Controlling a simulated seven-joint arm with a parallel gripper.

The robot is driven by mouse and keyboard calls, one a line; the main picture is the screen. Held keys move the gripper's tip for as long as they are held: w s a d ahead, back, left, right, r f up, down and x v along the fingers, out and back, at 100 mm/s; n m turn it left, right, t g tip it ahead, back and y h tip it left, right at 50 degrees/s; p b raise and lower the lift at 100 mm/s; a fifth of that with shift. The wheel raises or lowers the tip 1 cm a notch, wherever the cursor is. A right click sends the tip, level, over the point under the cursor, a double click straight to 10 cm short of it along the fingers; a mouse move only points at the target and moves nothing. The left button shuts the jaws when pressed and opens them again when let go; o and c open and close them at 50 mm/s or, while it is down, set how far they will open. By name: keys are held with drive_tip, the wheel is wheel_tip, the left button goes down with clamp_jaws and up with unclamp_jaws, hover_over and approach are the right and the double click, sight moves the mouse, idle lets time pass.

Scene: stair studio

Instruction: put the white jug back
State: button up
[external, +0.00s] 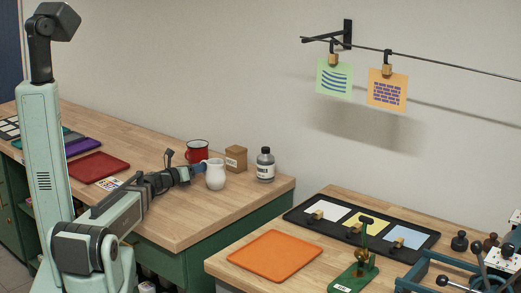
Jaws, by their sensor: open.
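The white jug (215,174) stands upright on the wooden counter, near its right end. My gripper (201,168) is just left of the jug at about the height of its upper body. The gripper is open, its fingers pointing at the jug. The fingertips are small here and partly lost against the jug, so I cannot tell whether they touch it or reach around it.
A red mug (197,151), a brown box (236,158) and a bottle (265,165) stand close around the jug. A red tray (99,167) lies further left. A lower bench holds an orange tray (274,255) and a black tray (303,229) with coloured panels. A gap separates counter and bench.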

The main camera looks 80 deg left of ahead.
drive_tip(key=v, duration=1.1)
drive_tip(key=shift+s+d, duration=0.1)
drive_tip(key=shift+s, duration=0.05)
